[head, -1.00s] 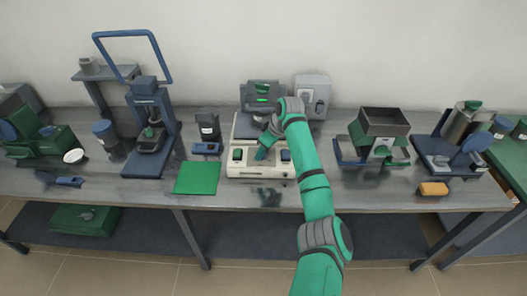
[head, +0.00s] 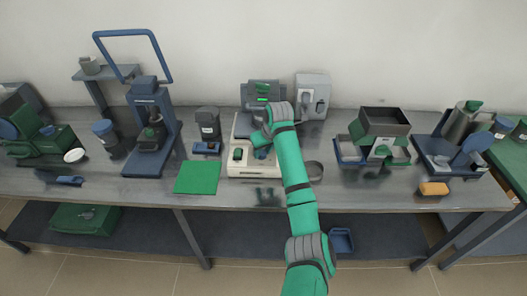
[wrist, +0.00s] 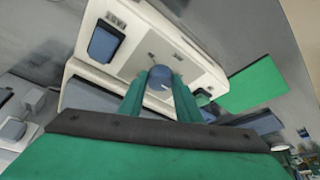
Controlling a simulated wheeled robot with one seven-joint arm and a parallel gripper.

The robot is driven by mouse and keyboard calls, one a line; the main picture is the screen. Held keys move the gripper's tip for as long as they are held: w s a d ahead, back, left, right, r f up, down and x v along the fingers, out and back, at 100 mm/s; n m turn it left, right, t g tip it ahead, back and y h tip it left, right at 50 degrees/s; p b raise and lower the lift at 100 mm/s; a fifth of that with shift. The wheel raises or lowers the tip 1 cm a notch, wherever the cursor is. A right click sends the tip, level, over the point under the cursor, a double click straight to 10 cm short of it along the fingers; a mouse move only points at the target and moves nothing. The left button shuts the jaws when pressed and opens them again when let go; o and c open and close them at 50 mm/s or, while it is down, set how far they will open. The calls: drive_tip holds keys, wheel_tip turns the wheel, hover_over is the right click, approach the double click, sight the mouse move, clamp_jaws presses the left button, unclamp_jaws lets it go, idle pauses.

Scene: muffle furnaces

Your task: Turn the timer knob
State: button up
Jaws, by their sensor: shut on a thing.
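The white device (head: 255,172) stands on the bench in the head view, and its sloped front panel (wrist: 128,62) fills much of the wrist view. A round blue knob (wrist: 160,77) sits on the panel. My gripper (wrist: 160,88) is shut on the knob, with one green finger on each side of it. In the head view my gripper (head: 262,150) is over the panel and my arm hides the knob and the panel's right part. The knob's marking cannot be made out.
A blue rectangular switch (wrist: 105,41) is on the panel near the knob. A green mat (head: 197,177) lies left of the device. A blue press (head: 150,130) stands farther left, and a green-grey hopper unit (head: 380,135) stands to the right.

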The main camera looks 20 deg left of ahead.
drive_tip(key=m, duration=0.2)
drive_tip(key=m+h, duration=0.1)
drive_tip(key=m+t+h, duration=0.1)
drive_tip(key=m, duration=0.1)
drive_tip(key=shift+s+a+m, duration=0.15)
drive_tip(key=shift+a+m, duration=0.15)
drive_tip(key=m+h, duration=0.1)
drive_tip(key=m, duration=0.3)
drive_tip(key=shift+a+h, duration=0.15)
drive_tip(key=shift+h, duration=0.25)
drive_tip(key=m, duration=0.2)
drive_tip(key=m+h, duration=0.1)
drive_tip(key=m, duration=0.1)
drive_tip(key=m+h, duration=0.1)
drive_tip(key=shift+a+m, duration=0.25)
drive_tip(key=shift+m, duration=0.15)
drive_tip(key=shift+w+m+g+h, duration=0.15)
drive_tip(key=shift+m+g+h, duration=0.2)
drive_tip(key=shift+m, duration=0.8)
drive_tip(key=shift+w+m+g+h, duration=0.1)
drive_tip(key=shift+m+g+h, duration=0.25)
drive_tip(key=shift+m, duration=0.8)
drive_tip(key=o, duration=1.1)
drive_tip(key=shift+c, duration=0.2)
drive_tip(key=shift+a+r, duration=0.1)
drive_tip(key=shift+r, duration=0.05)
drive_tip(key=v, duration=1)
drive_tip(key=shift+r, duration=0.3)
